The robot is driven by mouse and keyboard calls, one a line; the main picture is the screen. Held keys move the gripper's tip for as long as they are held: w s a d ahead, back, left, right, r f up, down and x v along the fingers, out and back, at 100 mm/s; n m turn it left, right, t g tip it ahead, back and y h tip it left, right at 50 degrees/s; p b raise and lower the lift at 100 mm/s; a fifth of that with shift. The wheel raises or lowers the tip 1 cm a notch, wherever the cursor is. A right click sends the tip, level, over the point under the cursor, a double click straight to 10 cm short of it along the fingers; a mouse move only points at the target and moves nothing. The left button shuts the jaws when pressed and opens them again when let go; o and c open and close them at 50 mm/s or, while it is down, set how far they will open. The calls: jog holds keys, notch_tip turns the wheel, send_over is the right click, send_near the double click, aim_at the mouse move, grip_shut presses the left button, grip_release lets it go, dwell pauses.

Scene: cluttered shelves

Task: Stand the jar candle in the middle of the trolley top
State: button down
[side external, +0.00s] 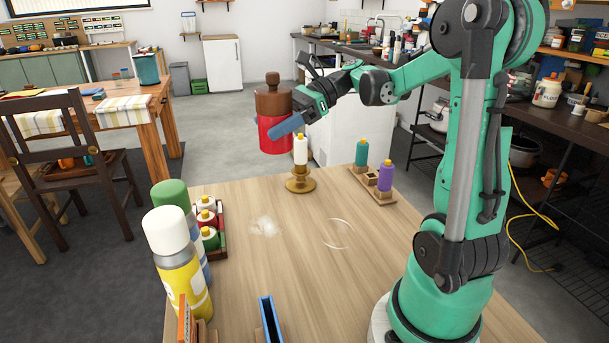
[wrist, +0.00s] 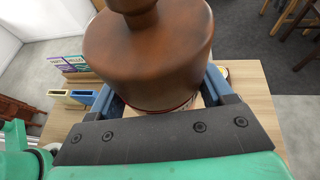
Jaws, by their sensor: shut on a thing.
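The jar candle (side external: 273,132) is a red jar with a wide brown wooden lid and knob. It hangs upright in the air above the far edge of the wooden trolley top (side external: 300,225). My gripper (side external: 284,126) is shut on it, with a blue finger across the red side. In the wrist view the brown lid (wrist: 150,50) fills the middle and hides most of the jar. The blue fingers of my gripper (wrist: 165,102) lie on both sides of it. The middle of the top is bare, with a pale smudge and a thin white ring mark.
A white bottle-like piece on a brass stand (side external: 300,180) is just below and right of the jar. A rack with teal and purple pieces (side external: 386,178) stands at right. Spray cans (side external: 180,265) and a tray of small bottles (side external: 208,225) line the left edge. A blue holder (side external: 270,320) is near the front.

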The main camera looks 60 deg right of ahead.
notch_tip(320, 180, down, 19)
jog(key=shift+f, duration=0.1)
dwell(0.5)
grip_release()
jog(key=shift+v, duration=3.75)
